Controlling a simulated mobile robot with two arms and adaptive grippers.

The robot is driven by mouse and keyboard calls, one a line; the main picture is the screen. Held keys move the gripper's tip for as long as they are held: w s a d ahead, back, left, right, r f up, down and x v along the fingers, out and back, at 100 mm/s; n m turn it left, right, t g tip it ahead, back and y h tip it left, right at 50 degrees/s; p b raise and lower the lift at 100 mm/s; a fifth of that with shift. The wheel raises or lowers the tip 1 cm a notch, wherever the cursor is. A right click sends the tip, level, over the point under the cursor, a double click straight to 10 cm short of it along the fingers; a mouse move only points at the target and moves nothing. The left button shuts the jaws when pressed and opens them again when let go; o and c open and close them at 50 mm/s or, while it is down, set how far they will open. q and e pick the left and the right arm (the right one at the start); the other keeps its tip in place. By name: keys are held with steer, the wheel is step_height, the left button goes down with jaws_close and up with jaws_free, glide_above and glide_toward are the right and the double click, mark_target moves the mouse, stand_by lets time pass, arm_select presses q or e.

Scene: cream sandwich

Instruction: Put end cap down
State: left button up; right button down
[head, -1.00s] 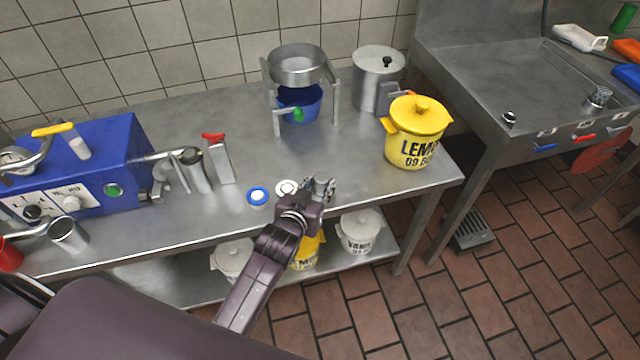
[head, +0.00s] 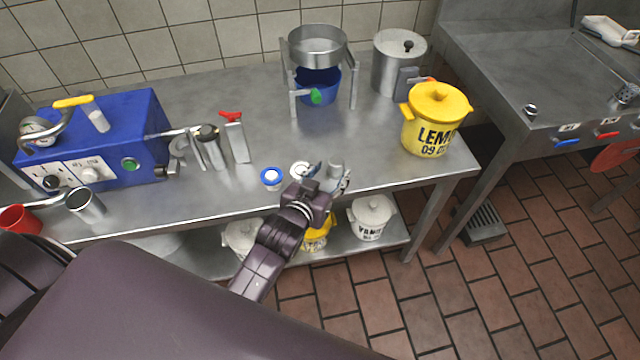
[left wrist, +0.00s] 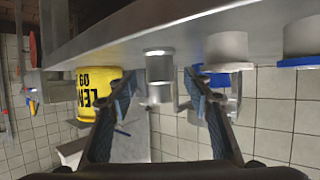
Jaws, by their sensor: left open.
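The end cap, a small grey metal cylinder (head: 335,170), stands upright on the steel table near its front edge. In the left wrist view, which is upside down, the end cap (left wrist: 159,66) shows between and beyond my fingers, touching the table surface. My left gripper (head: 328,182) is open, one finger on each side of the cap, with visible gaps. The left wrist view also shows the gripper (left wrist: 162,92) with both fingers spread and empty. My right gripper is not in view.
A white round part (head: 300,169) and a blue-rimmed white part (head: 271,178) stand left of the cap. A yellow lidded pot (head: 436,121) stands to the right. A blue machine (head: 135,130) is at left. A metal stand (head: 291,80) is behind. Bare table lies between.

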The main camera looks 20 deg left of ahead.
arm_select(q)
steer(key=v, duration=0.8)
steer(key=shift+s+r, duration=0.15)
steer(key=shift+s, duration=0.1)
